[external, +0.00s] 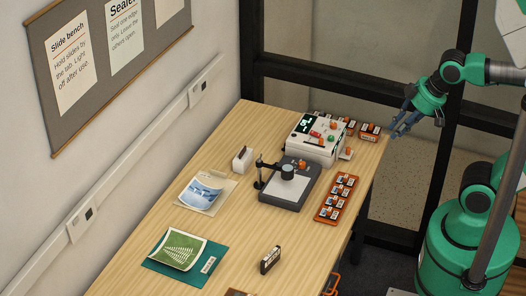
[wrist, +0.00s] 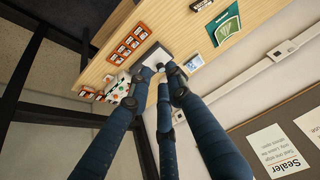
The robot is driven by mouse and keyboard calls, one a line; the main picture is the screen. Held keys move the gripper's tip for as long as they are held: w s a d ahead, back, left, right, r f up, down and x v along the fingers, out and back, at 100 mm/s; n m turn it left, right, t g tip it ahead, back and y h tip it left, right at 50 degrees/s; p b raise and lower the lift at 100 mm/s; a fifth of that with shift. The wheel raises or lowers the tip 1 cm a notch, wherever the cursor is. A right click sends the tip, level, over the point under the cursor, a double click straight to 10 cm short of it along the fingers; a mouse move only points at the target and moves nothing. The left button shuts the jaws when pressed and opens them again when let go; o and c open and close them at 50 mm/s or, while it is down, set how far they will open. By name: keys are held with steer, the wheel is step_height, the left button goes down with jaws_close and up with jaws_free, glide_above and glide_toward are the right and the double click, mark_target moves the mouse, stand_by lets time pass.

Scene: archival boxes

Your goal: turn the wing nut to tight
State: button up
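A copy stand with a dark base (external: 268,196), a pale plate and a short post with a round head (external: 287,171) stands on the bench. A small orange part (external: 302,163) shows at its back edge; it is too small to tell whether this is the wing nut. No wing nut is clearly made out in either view. My gripper (external: 399,128) is in the air beyond the bench's right edge, well apart from the stand. In the wrist view its long blue fingers (wrist: 158,78) are spread, with nothing held. They partly cover the stand there.
A white instrument box (external: 312,147) with a green display stands behind the stand. A red-orange tray (external: 336,199) of small items lies right of it. Prints, a green folder (external: 184,262) and a small dark box (external: 270,260) lie nearer. The left wall has a noticeboard.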

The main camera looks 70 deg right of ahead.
steer(key=n+g+p, duration=0.2)
steer(key=n+g, duration=0.4)
steer(key=n, duration=1.2)
glide_above(259, 159)
step_height(259, 159, down, 21)
steer(key=shift+w+d+f, duration=0.1)
steer(key=shift+w+f, duration=0.1)
steer(key=shift+w, duration=0.1)
step_height(259, 159, down, 14)
steer(key=shift+r+b, duration=0.1)
steer(key=shift+b, duration=0.9)
